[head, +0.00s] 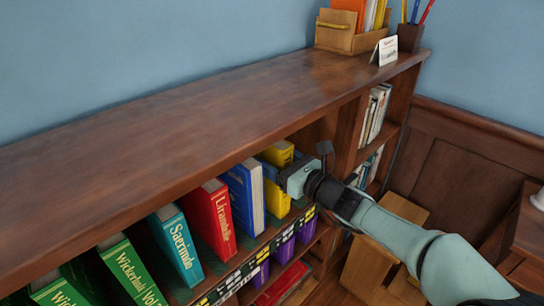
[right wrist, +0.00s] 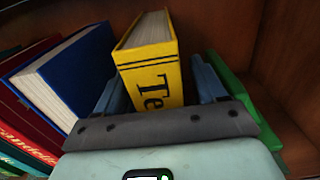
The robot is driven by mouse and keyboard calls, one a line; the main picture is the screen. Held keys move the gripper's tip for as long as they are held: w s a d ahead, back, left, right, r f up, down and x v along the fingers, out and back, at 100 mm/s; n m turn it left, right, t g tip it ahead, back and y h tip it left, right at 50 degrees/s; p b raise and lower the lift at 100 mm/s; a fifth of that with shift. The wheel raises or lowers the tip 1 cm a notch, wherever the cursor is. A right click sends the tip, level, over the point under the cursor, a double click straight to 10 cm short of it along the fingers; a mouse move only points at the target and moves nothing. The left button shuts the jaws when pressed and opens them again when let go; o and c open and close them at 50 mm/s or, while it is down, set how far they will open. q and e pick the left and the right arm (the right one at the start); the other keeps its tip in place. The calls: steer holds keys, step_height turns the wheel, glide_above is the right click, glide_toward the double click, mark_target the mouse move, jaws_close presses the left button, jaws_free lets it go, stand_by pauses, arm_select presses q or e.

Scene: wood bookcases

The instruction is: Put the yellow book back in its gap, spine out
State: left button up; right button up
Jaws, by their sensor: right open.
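The yellow book (head: 278,198) stands upright on the shelf just right of a blue book, partly hidden behind my right gripper (head: 297,176). In the right wrist view the yellow book (right wrist: 155,75) shows its lettered spine towards me and its page edges on top. My right gripper's fingers (right wrist: 160,92) are open, one on each side of the book near its spine. I cannot tell whether either finger touches it. My left gripper is not in view.
Blue (head: 243,195), red (head: 213,218), teal (head: 176,245) and green (head: 130,270) books stand to the left. A green item (right wrist: 232,85) lies right of the yellow book. The bookcase top (head: 180,115) overhangs the row; purple-labelled items (head: 283,248) sit below.

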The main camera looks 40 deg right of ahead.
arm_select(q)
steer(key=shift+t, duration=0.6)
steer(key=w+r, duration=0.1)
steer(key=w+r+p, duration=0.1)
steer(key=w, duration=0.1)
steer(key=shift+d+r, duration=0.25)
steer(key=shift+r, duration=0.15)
arm_select(e)
steer(key=s, duration=1)
steer(key=shift+s+d, duration=0.25)
steer(key=shift+d, duration=0.15)
